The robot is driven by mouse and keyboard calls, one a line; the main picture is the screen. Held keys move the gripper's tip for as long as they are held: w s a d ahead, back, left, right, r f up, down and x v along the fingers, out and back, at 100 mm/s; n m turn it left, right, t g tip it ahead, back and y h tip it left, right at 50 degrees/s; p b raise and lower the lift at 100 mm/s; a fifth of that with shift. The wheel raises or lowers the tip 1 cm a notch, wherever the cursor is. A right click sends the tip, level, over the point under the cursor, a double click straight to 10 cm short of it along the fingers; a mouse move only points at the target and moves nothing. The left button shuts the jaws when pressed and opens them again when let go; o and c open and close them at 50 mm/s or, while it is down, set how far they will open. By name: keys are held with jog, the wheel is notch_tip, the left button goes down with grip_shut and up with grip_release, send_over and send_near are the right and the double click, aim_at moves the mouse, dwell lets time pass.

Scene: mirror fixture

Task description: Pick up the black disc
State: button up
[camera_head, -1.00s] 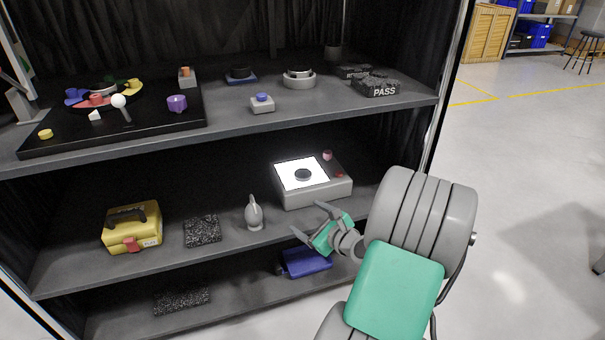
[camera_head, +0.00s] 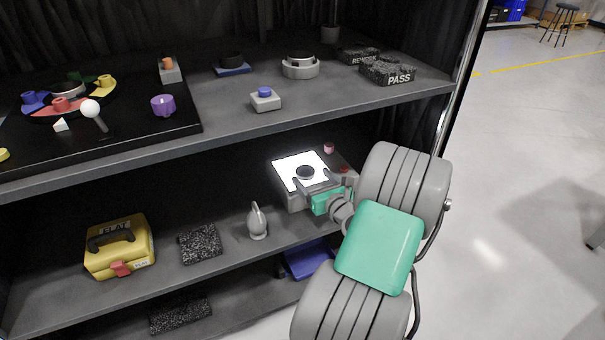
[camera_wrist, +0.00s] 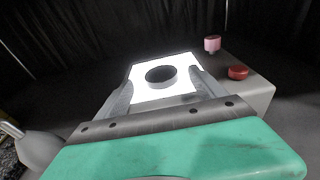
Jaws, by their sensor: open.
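The black disc (camera_head: 305,172) lies on the bright white panel (camera_head: 290,165) of a grey box on the middle shelf. In the wrist view the disc (camera_wrist: 161,76) shows a dark top and a lighter grey side, on the glowing panel (camera_wrist: 143,94). My gripper (camera_head: 316,181) is open and empty at the front of the panel. In the wrist view its fingers (camera_wrist: 160,82) point toward the disc, one to each side of it. The disc appears between or just beyond the fingertips; I cannot tell whether they touch it.
A red button (camera_wrist: 238,73) and a pink knob (camera_wrist: 212,43) are on the box to the right. A grey pointed object (camera_head: 257,222) stands left of the box. The upper shelf edge (camera_head: 220,146) runs above. A blue object (camera_head: 308,260) lies on the shelf below.

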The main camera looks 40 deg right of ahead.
aim_at(307, 172)
jog(key=b+x, duration=0.1)
jog(key=x, duration=0.2)
jog(key=shift+w+f, duration=0.15)
jog(key=shift+f, duration=0.1)
jog(key=shift+w+d, duration=0.2)
jog(key=shift+w, duration=0.25)
jog(key=shift+r, duration=0.1)
jog(key=shift+c, duration=0.4)
jog(key=c, duration=1.4)
jog(key=shift+c, duration=0.3)
jog(key=shift+r, duration=0.1)
